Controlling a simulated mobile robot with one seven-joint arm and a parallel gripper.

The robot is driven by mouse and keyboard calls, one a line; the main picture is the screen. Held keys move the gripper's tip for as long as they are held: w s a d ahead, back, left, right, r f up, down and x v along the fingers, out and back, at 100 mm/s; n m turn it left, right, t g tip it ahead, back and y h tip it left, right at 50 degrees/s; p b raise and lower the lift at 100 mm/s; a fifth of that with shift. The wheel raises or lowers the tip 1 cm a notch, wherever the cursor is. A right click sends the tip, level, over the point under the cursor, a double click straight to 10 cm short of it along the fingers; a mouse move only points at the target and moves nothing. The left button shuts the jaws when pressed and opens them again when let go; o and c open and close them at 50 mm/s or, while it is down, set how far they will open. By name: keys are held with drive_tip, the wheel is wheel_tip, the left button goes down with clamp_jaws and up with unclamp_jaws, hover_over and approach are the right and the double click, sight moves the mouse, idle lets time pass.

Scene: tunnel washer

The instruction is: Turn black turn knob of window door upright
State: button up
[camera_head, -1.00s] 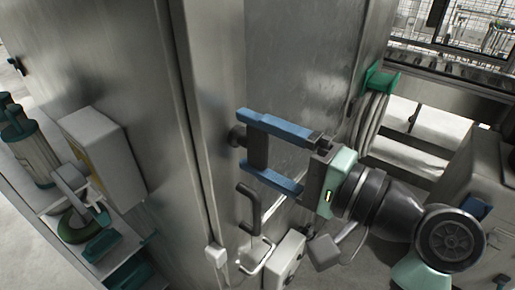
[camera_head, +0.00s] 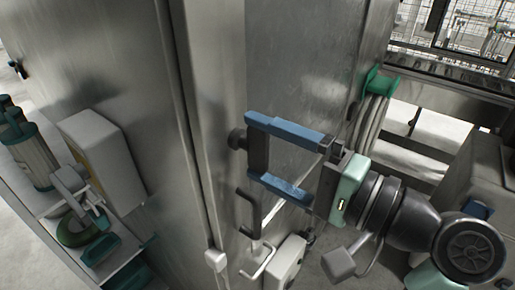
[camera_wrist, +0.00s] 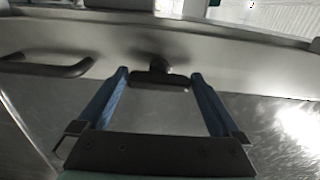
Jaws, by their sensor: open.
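The black turn knob (camera_head: 259,152) is a bar on a short round shaft, mounted on the grey metal door panel (camera_head: 290,60). In the head view its bar looks near upright, leaning slightly. In the wrist view the knob (camera_wrist: 160,79) lies across the space between my fingertips. My gripper (camera_head: 257,148) is open, with one blue finger near each end of the bar; it also shows in the wrist view (camera_wrist: 160,75). I cannot tell whether the fingertips touch the bar.
A black handle (camera_head: 250,212) sticks out just below the knob and shows at left in the wrist view (camera_wrist: 45,68). A light grey box (camera_head: 287,262) is below my gripper. A green holder with hoses (camera_head: 372,92) is at upper right. A pale box (camera_head: 100,150) stands left.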

drive_tip(key=b+v, duration=0.2)
drive_tip(key=v, duration=0.9)
drive_tip(key=shift+s+d, duration=0.2)
drive_tip(key=shift+d, duration=0.05)
